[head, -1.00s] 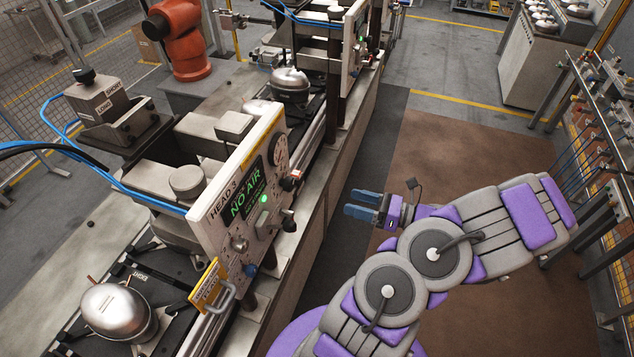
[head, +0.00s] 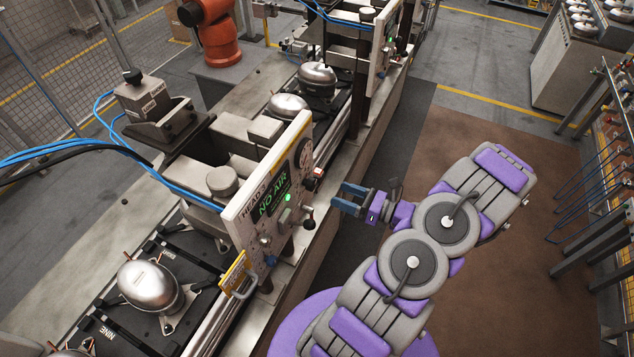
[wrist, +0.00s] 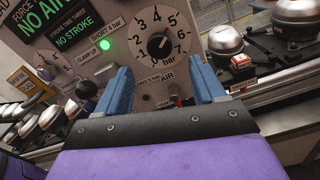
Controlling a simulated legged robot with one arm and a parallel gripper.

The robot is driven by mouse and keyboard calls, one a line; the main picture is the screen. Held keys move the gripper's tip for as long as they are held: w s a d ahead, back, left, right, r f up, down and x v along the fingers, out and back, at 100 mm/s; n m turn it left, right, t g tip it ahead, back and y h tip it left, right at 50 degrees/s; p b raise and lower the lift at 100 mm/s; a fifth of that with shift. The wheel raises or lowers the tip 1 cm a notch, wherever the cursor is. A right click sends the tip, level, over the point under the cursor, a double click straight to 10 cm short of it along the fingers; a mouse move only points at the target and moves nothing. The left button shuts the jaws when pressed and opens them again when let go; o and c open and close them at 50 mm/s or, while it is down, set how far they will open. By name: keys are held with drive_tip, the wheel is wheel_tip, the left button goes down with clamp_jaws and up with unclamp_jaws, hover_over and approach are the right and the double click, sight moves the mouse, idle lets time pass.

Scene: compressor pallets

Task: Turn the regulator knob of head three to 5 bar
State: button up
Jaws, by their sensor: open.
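The head three panel (head: 240,215) is a pale upright plate with a lit "NO AIR" display (head: 271,203). Its regulator dial (head: 303,150) is near the upper far edge. In the wrist view the round dial has a bar scale, and the dark regulator knob (wrist: 159,46) is at its centre. The knob's exact setting is too small to tell. My gripper (head: 338,198) is open and empty, to the right of the panel and apart from it. In the wrist view my gripper (wrist: 164,80) has its two blue fingers spread below the dial, with the knob beyond and between them.
A green light (wrist: 106,44) glows on the panel. A black ball-ended lever (wrist: 87,90) and a small red-tipped part (wrist: 175,98) are below the dial. A yellow tag (head: 236,269) and handle are at the panel's lower edge. Silver compressors (head: 150,286) sit along the line.

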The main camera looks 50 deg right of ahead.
sight(315, 184)
drive_tip(key=p+x, duration=0.1)
drive_tip(key=x, duration=0.8)
drive_tip(key=shift+w, duration=0.1)
drive_tip(key=c, duration=1.1)
